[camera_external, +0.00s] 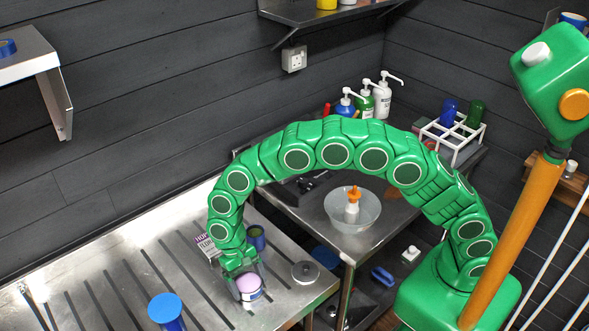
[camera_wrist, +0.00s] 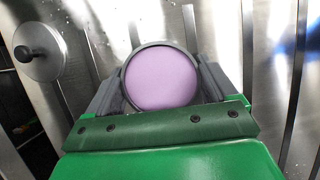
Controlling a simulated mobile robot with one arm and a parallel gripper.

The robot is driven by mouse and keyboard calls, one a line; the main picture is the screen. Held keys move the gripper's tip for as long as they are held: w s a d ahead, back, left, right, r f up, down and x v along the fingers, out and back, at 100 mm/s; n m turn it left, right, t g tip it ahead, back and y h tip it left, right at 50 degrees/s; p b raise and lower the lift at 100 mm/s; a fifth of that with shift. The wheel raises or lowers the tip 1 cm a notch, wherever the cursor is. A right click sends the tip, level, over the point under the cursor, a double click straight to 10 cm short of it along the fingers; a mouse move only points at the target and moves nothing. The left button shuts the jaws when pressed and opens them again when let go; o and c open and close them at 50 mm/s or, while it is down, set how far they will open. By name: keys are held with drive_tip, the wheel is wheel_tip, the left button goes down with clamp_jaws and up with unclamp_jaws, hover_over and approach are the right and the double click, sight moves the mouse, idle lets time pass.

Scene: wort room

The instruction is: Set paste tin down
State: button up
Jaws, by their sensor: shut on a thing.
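The paste tin (camera_external: 249,287) is a small round tin with a pale purple top and a white and dark side. In the wrist view its purple top (camera_wrist: 163,79) faces the camera inside a dark rim. My gripper (camera_external: 247,281) is shut on it, with a grey finger on each side in the wrist view. The tin is upright over the slotted steel bench (camera_external: 106,285), near its right front edge. I cannot tell whether its base touches the bench.
A round grey lid with a knob (camera_external: 305,272) lies right of the tin. A dark blue cup (camera_external: 256,238) and a printed card (camera_external: 207,246) are behind it. A blue-topped item (camera_external: 165,308) stands at front left. Slotted bench surface is free left of the tin.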

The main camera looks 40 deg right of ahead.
drive_tip(key=shift+f, duration=0.2)
drive_tip(key=o, duration=1.1)
